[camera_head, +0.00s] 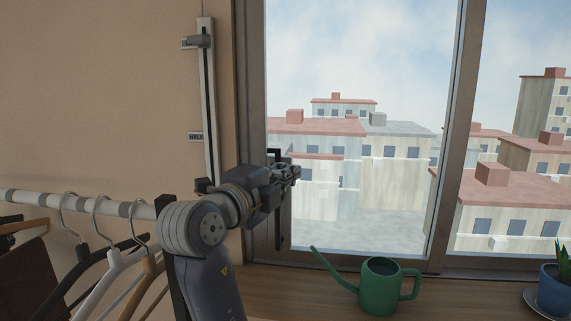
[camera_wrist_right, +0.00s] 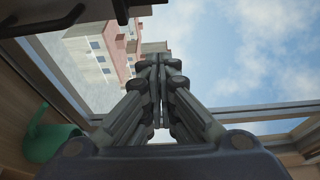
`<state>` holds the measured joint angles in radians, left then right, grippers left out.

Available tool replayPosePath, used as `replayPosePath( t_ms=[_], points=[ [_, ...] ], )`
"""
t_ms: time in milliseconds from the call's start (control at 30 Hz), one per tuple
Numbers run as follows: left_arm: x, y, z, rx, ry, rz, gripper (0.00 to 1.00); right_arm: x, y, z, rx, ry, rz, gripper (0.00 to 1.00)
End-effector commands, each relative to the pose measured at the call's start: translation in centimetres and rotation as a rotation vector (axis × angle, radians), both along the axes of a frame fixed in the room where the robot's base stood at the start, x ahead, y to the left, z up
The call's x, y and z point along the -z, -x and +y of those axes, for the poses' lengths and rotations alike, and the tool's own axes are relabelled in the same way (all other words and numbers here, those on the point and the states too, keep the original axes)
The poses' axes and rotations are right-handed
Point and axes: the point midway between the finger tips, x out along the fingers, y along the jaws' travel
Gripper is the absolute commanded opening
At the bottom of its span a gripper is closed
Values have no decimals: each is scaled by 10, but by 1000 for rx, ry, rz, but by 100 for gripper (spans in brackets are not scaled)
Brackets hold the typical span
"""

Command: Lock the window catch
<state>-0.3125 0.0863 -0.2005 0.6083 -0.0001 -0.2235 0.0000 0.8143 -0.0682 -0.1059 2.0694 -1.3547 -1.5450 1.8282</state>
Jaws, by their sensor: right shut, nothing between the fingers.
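The window (camera_head: 345,235) has a grey-brown frame with two panes, and its sash looks closed. A dark vertical handle or catch (camera_head: 279,232) is on the left side of the window frame, partly hidden behind my right gripper. Whether it is locked cannot be told. My right gripper (camera_head: 296,172) is shut and empty, in front of the left edge of the glass, with its fingers pointing right. In the wrist view the closed fingers (camera_wrist_right: 160,62) stand against the panes, and a dark bar (camera_wrist_right: 60,20) crosses the top left. Contact with the handle cannot be told. My left gripper is out of view.
A green watering can (camera_head: 380,288) stands on the wooden sill (camera_head: 335,300), below and right of the gripper. A blue plant pot (camera_head: 554,290) is at far right. A clothes rail (camera_head: 80,203) with hangers is at left. A vertical wall track (camera_head: 208,100) is left of the window.

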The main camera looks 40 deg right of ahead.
Motion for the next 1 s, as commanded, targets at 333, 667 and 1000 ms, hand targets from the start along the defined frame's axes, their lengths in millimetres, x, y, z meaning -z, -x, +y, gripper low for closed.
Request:
replayPosePath(
  t_ms=[333,667,1000],
  points=[
    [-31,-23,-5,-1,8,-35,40,-5,-20,-62,6,4,6,0],
    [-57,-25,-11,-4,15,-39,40,-4,-53,-74,-1,2,5,0],
    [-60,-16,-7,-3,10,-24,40,0,-63,-65,0,1,2,0]
  ],
)
